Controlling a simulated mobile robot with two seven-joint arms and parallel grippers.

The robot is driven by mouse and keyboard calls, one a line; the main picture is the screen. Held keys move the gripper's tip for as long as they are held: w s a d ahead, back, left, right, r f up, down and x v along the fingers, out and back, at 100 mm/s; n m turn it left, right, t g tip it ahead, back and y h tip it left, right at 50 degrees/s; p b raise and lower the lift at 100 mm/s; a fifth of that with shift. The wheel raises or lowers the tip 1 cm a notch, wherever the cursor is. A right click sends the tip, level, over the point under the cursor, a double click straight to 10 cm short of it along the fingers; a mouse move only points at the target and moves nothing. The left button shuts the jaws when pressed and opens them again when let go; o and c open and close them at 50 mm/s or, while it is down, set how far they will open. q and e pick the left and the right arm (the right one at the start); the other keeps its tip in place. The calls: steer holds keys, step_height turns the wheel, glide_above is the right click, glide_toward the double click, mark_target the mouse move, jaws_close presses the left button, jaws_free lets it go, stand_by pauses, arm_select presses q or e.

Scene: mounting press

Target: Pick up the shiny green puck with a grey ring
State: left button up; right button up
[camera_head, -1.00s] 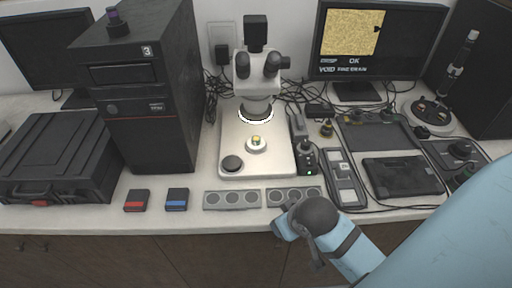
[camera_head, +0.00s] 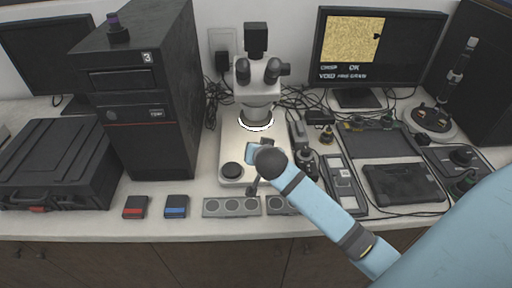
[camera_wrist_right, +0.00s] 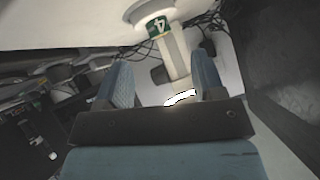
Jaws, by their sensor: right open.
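I cannot make out a shiny green puck with a grey ring for certain in the current views. The small yellow-green piece seen earlier on the microscope's stage is now hidden behind my right gripper (camera_head: 258,149). That gripper is over the front of the microscope base (camera_head: 237,141), below the ring light (camera_head: 256,124). In the right wrist view its two blue fingers stand apart, with the white microscope body (camera_wrist_right: 172,50) and lit ring (camera_wrist_right: 180,98) beyond them. Nothing shows between the fingers. My left gripper is out of view.
A black tower (camera_head: 150,110) stands left. A dark tablet (camera_head: 402,184), trays and cables crowd the right.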

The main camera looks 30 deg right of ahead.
steer(key=x, duration=0.6)
steer(key=shift+w+d+f, duration=0.15)
steer(key=shift+w+f, duration=0.1)
steer(key=shift+s+d+r, duration=0.1)
steer(key=shift+s, duration=0.05)
steer(key=c, duration=1)
steer(key=shift+s, duration=0.1)
steer(key=shift+c, duration=0.6)
